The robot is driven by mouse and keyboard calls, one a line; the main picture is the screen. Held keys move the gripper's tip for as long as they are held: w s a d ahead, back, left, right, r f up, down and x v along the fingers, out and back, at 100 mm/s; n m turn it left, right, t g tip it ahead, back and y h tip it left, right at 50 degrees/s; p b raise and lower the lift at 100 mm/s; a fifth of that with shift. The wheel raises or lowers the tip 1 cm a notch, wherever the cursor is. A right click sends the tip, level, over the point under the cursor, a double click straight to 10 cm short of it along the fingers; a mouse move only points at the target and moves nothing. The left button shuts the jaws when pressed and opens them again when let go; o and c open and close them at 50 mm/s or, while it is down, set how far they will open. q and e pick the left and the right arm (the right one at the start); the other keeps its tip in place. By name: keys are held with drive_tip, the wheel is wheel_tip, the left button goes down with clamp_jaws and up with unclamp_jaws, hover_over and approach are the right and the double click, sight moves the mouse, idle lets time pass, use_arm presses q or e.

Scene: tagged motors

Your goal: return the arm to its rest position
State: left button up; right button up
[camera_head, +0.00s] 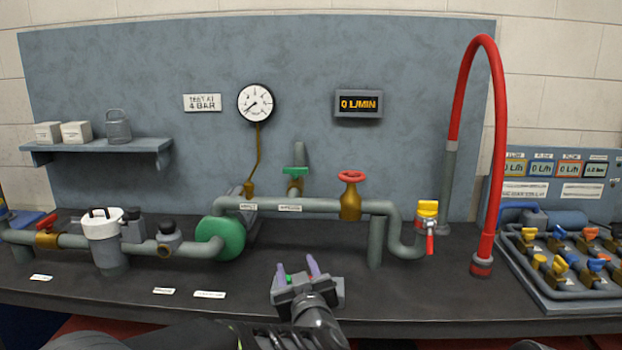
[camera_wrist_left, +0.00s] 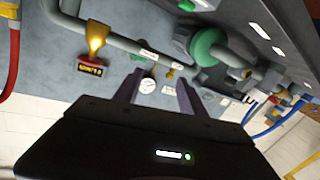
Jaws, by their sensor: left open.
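My left gripper (camera_head: 300,270) is in front of the bench in the head view, low in the middle, with its two fingers apart and nothing between them. Its arm comes in from the bottom left. The fingers also show in the left wrist view (camera_wrist_left: 158,88), spread and empty, with the pipework and wall panel beyond them. The gripper appears apart from the pipes. A small grey and green piece is partly hidden behind the fingers, and I cannot tell what it is. My right gripper is in neither view.
The dark bench (camera_head: 350,308) carries a grey pipe run with a green pump (camera_head: 221,238), a red-handled valve (camera_head: 350,190) and a yellow valve (camera_head: 428,208). A red hose (camera_head: 497,150) arches at right beside a rack of coloured valves (camera_head: 565,260). The bench front is mostly bare.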

use_arm(q)
drive_tip(key=s+d+f+m+g+h+p, duration=0.1)
drive_tip(key=s+f+g+h, duration=0.2)
drive_tip(key=f, duration=0.6)
drive_tip(key=s+d+f+m+g+h, duration=0.1)
drive_tip(key=s+f+m+g, duration=0.1)
drive_tip(key=s+f, duration=0.5)
drive_tip(key=s+d+f+m+g+h+p, duration=0.1)
drive_tip(key=s+f+g+h, duration=0.15)
drive_tip(key=f, duration=0.95)
drive_tip(key=s+a+f+g+p, duration=0.1)
drive_tip(key=s+a+f+g, duration=0.1)
drive_tip(key=s, duration=0.7)
drive_tip(key=s+a+f+g+h+p, duration=0.1)
drive_tip(key=s+a+f+g, duration=0.2)
drive_tip(key=s+f, duration=0.4)
drive_tip(key=s+a+f+n+g+p, duration=0.1)
drive_tip(key=s+f+g, duration=0.3)
drive_tip(key=s, duration=0.6)
drive_tip(key=shift+s+a+f+p, duration=0.25)
drive_tip(key=shift+s+a+p, duration=0.1)
drive_tip(key=shift+a, duration=0.3)
